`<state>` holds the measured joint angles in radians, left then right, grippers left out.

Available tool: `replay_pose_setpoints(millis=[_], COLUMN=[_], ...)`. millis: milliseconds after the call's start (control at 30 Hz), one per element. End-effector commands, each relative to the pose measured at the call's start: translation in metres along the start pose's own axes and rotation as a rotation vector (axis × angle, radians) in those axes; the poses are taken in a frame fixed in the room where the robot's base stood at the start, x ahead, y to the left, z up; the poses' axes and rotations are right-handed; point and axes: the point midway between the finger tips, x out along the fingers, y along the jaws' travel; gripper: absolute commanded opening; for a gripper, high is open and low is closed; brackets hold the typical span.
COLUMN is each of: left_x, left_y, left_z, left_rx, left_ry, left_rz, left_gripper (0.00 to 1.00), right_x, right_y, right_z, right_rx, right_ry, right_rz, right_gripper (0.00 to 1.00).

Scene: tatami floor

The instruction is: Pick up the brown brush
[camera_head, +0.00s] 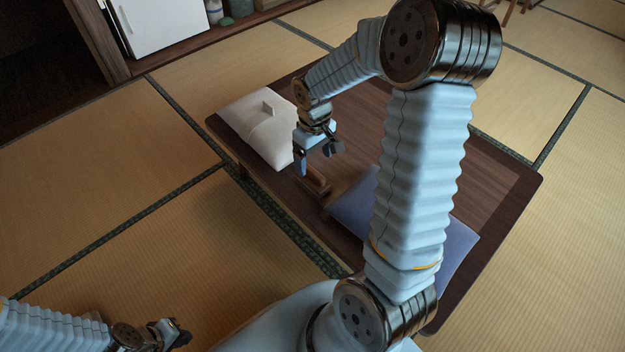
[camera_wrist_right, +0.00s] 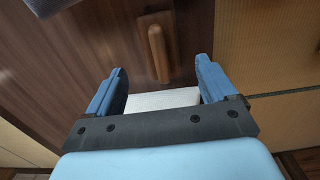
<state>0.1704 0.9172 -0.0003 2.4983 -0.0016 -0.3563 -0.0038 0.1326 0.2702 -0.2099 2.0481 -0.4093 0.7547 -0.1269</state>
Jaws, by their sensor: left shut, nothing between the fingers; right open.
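The brown brush (camera_head: 315,180) lies on the dark wooden low table (camera_head: 500,185), near its left edge and between a white cushion and a blue one. In the right wrist view the brush (camera_wrist_right: 157,52) shows as a pale brown handle on a darker brown base, ahead of the fingertips and between their lines. My right gripper (camera_head: 319,157) is open and empty above the table, close to the brush; its two blue fingers also show in the wrist view (camera_wrist_right: 162,70). My left gripper (camera_head: 182,335) is shut and empty at the bottom left, over the floor.
The blue cushion (camera_head: 352,208) lies on the right, partly hidden by my right arm. Tatami floor (camera_head: 120,200) surrounds the table. A white cabinet (camera_head: 165,22) stands at the back left.

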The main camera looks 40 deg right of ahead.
Motion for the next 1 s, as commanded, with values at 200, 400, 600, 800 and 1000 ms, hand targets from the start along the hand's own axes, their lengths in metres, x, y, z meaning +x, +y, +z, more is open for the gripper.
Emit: replay_pose_setpoints(millis=[200, 400, 600, 800, 1000], left_x=[0.004, 0.012, 0.014, 0.013, 0.013], left_y=[-0.001, -0.003, -0.003, -0.003, -0.003], left_z=[0.0, 0.001, 0.001, 0.001, 0.001], left_rx=[0.0, 0.001, 0.001, 0.001, 0.001], left_ry=[-0.001, -0.003, -0.004, -0.004, -0.004], left_rz=[0.001, 0.003, 0.003, 0.004, 0.003], left_gripper=[0.0, 0.0, 0.0, 0.0, 0.0], right_x=[0.022, 0.054, 0.07, 0.07, 0.07], right_y=[-0.001, 0.0, 0.0, 0.0, 0.0], right_z=[0.0, -0.004, -0.005, -0.005, -0.005], right_rx=[0.0, 0.0, -0.001, -0.001, -0.001], right_ry=[-0.001, -0.002, 0.0, 0.001, 0.001], right_rz=[-0.001, -0.002, -0.002, -0.001, -0.001], right_gripper=[0.85, 0.85, 0.85, 0.84, 0.53])
